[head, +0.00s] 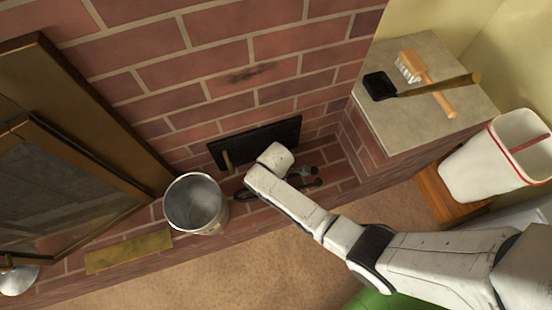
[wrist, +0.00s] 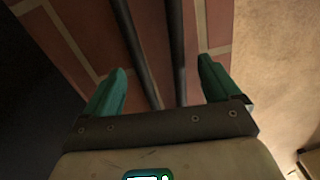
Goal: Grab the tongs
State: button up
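The tongs show in the wrist view as two long dark rods (wrist: 175,50), side by side. They run between the teal fingers of my gripper (wrist: 163,70), which are spread wide and touch neither rod. How far the rods lie beyond the fingertips is hard to tell. In the head view, dark metal parts that look like the tongs (head: 306,184) lie on the brick ledge, partly covered by my arm. My gripper's fingers are hidden under my white wrist there.
A metal bucket (head: 196,204) stands left of my wrist on the brick ledge (head: 239,226). A dark panel (head: 262,143) is at the brick wall behind. A brush (head: 428,82) and small shovel (head: 381,87) lie on the stone top at right, near a white bin (head: 492,160).

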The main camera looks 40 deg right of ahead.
jog(key=c, duration=1.2)
